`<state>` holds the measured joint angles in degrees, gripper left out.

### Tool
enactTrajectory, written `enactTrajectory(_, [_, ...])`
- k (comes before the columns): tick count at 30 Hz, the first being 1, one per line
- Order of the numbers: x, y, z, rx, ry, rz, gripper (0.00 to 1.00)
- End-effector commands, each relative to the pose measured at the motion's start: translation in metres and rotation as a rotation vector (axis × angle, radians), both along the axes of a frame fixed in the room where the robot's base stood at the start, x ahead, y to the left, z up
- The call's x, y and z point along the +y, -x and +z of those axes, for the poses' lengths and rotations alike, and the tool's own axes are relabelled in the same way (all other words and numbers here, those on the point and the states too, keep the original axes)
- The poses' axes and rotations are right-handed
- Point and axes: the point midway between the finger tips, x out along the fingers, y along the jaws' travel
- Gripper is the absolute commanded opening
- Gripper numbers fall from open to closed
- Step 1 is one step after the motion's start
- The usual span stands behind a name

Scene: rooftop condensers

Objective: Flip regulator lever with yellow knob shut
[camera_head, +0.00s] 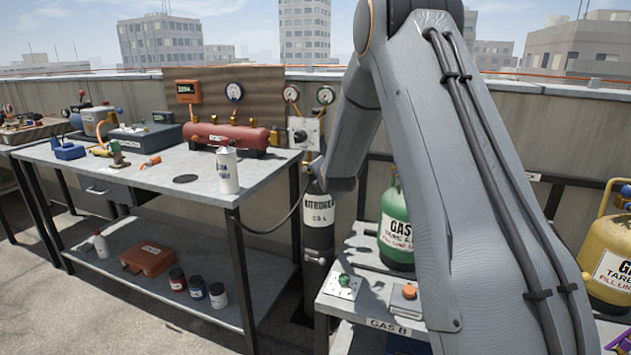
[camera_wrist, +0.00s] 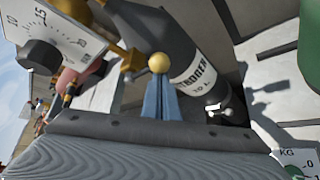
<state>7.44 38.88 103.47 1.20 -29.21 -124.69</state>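In the wrist view the lever's yellow ball knob (camera_wrist: 159,62) shows in the middle, beside the brass regulator fitting (camera_wrist: 132,62). My gripper (camera_wrist: 160,84) has its two narrow blue-grey fingers close together, with their tips right at the knob. The fingers look shut; I cannot tell whether they touch the knob. The lever's shaft is mostly hidden. The black nitrogen cylinder (camera_wrist: 192,62) with its white label stands behind the knob. In the head view the cylinder (camera_head: 318,236) stands right of the workbench, and my arm hides the gripper and the knob.
A white dial box (camera_wrist: 62,38) with a black knob is close at upper left in the wrist view; it also shows in the head view (camera_head: 303,133). The workbench (camera_head: 130,178) holds a red tank (camera_head: 226,137) and a white can (camera_head: 228,170). A green gas cylinder (camera_head: 396,225) stands right.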

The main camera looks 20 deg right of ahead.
Motion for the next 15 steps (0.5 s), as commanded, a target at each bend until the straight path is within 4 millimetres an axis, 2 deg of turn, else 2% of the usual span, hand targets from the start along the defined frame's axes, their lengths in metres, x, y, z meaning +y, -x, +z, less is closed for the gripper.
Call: enactTrajectory(15, [0.0002,-0.001,0.0068,-0.006,0.0,0.0,0.0])
